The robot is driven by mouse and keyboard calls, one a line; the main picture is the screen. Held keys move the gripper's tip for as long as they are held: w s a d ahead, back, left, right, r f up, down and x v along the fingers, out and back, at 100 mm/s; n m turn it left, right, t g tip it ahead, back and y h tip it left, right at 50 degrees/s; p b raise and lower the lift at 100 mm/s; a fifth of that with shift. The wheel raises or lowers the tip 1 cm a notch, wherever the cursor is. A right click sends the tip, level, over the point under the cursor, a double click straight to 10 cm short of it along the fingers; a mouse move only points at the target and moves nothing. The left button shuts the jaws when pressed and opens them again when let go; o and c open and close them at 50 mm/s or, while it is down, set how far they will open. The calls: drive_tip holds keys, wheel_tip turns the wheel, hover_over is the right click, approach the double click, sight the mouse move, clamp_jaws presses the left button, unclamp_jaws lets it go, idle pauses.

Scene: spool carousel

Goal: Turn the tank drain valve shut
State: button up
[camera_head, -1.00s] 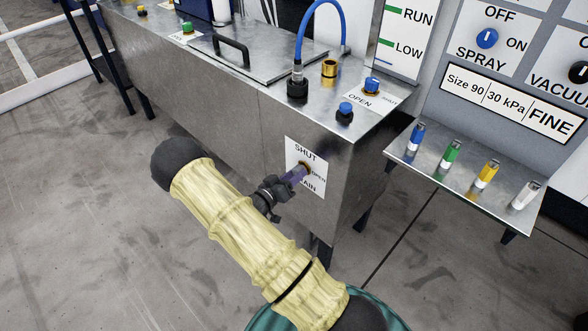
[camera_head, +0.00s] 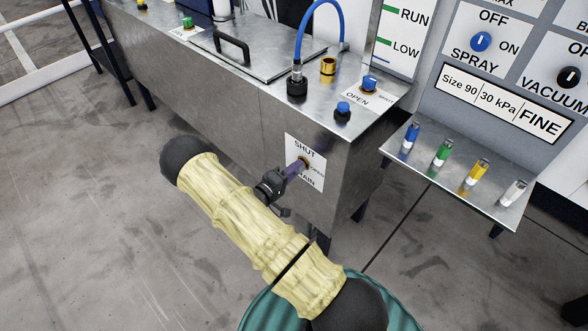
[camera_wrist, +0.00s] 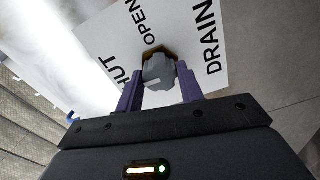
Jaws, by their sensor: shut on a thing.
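The drain valve is on the front of the metal tank (camera_head: 215,95), in the middle of a white label (camera_head: 318,180) reading SHUT at top, OPEN at right and DRAIN below. In the wrist view its grey handle (camera_wrist: 160,70) sits between my two purple fingers, with a brass fitting (camera_wrist: 150,51) behind it. My gripper (camera_head: 299,169) reaches the valve from the front left and is shut on the handle. In the head view the fingers hide most of the handle, so I cannot tell which word it points to.
On the tank top are a blue hose (camera_head: 303,30), a brass port (camera_head: 328,66), blue knobs (camera_head: 369,83) and a lid handle (camera_head: 232,47). The floor at left is clear.

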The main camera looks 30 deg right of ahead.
drive_tip(key=shift+a, duration=0.1)
idle(0.4)
drive_tip(key=o, duration=1)
drive_tip(key=v, duration=1.7)
drive_tip(key=shift+a, duration=0.2)
